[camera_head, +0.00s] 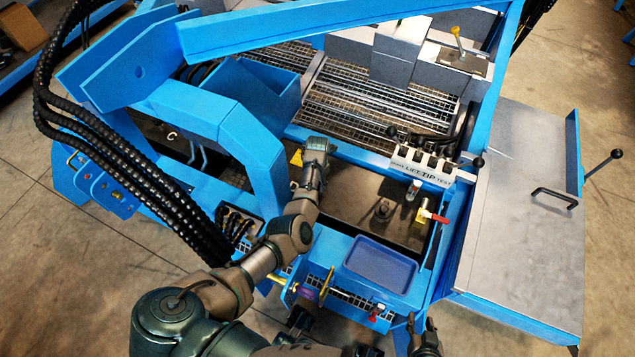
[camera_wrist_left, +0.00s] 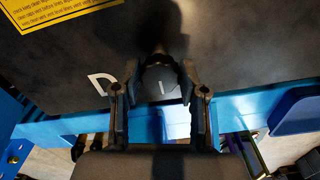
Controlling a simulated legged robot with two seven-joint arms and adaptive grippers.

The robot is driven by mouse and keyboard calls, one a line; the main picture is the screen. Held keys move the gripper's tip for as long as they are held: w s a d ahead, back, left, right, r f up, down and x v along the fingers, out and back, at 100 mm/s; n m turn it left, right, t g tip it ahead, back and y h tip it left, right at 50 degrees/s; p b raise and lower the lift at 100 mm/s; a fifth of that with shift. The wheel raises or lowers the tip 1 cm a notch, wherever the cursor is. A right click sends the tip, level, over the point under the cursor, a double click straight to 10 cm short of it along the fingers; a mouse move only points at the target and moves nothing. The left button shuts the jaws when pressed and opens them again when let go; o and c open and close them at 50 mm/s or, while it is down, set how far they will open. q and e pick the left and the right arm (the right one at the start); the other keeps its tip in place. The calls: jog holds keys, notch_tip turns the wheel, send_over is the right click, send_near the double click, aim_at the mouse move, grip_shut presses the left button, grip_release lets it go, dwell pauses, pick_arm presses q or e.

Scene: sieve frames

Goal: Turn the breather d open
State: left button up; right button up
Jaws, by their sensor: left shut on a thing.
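The breather d (camera_wrist_left: 158,82) is a dark round cap with a short white line, standing nearly upright in the left wrist view. A white letter D (camera_wrist_left: 102,84) is on the dark panel to its left. My left gripper (camera_wrist_left: 160,72) is shut on the cap, one finger on each side. In the head view my left arm reaches in from the bottom left, and its wrist hides the cap and the left fingers. My right gripper (camera_head: 425,338) shows partly at the bottom edge, away from the cap; its opening is unclear.
A blue arched frame (camera_head: 262,150) and black hoses (camera_head: 75,140) stand left of my left arm. A blue tray (camera_head: 380,265), a red-handled valve (camera_head: 432,215) and the lever block (camera_head: 425,165) lie to the right. A yellow label (camera_wrist_left: 60,10) shows in the wrist view.

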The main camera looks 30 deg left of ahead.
pick_arm(q)
jog(key=shift+w+r, duration=0.2)
jog(key=o, duration=0.9)
jog(key=shift+o, duration=1.2)
jog(key=shift+f, duration=0.15)
notch_tip(320, 180, up, 12)
